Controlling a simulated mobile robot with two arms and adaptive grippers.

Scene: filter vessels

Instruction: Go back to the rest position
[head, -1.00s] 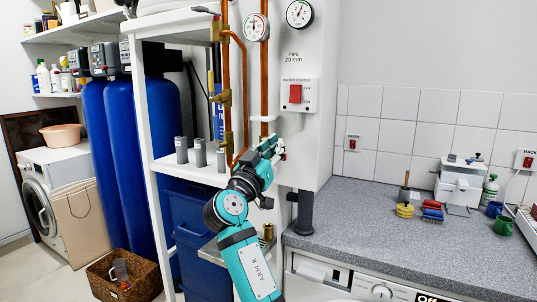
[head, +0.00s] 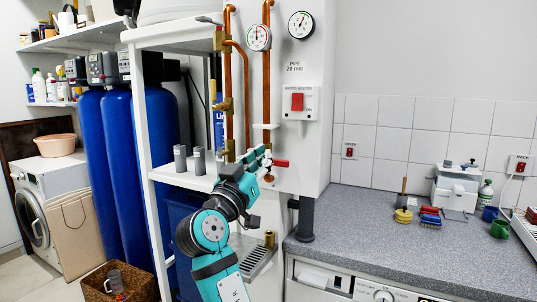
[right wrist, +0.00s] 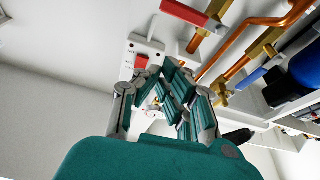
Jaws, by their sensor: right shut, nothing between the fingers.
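My right gripper (head: 264,158) is in front of the copper pipes, by the white wall panel. Its teal fingers also show in the right wrist view (right wrist: 170,78), closed together with nothing between them. A red lever (head: 281,163) on a pipe valve shows just right of the gripper in the head view. The lever also shows at the top of the right wrist view (right wrist: 185,12), apart from the fingers. My right arm rises from the bottom, bent at the elbow. My left gripper is not in view.
Copper pipes (head: 266,95) with brass valves run up beside a white shelf unit (head: 150,178). Grey cylinders (head: 180,158) stand on its shelf. The grey worktop (head: 370,225) is to the right, with small items towards its far end. Blue tanks (head: 117,170) stand left.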

